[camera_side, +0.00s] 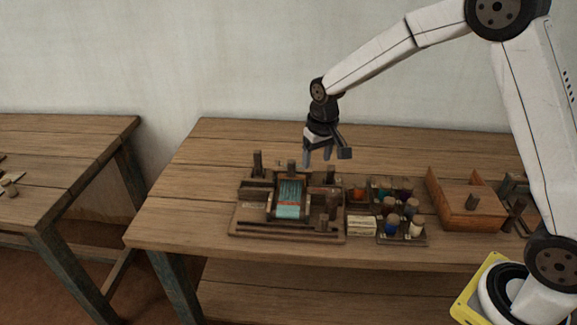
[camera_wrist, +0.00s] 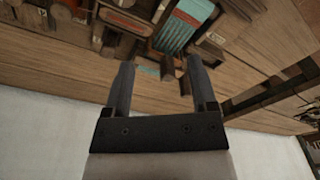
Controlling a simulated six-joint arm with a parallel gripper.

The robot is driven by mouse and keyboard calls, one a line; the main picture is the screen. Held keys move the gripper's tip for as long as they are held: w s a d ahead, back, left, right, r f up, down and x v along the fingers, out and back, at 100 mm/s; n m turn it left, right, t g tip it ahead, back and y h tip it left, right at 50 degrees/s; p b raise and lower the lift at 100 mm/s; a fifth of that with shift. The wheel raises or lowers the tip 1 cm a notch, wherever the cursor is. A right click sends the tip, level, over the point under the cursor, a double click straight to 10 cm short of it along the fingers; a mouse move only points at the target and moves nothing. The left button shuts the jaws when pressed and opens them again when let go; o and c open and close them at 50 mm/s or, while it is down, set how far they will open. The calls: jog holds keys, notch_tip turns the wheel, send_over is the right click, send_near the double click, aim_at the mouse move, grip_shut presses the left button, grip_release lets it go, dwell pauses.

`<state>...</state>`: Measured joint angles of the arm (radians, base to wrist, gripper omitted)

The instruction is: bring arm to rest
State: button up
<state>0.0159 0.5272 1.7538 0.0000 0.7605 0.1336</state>
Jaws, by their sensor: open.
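My gripper (camera_side: 318,156) hangs above the back of the wooden table, behind and a little above the small loom. In the wrist view its two dark fingers (camera_wrist: 160,82) are spread apart with nothing between them. The small wooden loom (camera_side: 250,222) sits on the table with a teal and orange striped cloth (camera_side: 291,198) in its middle. The cloth also shows in the wrist view (camera_wrist: 183,25), beyond the fingertips. My gripper is apart from the loom and touches nothing that I can see.
A rack of coloured thread spools (camera_side: 391,228) stands right of the loom, beside a pale labelled block (camera_side: 361,226). A wooden box (camera_side: 480,215) stands farther right. A second table (camera_side: 60,150) is at the left. The table's left end and back strip are clear.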

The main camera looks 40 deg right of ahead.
jog(key=s+n+t, duration=0.1)
jog(key=s, duration=1.9)
jog(key=shift+a+f+n, duration=0.4)
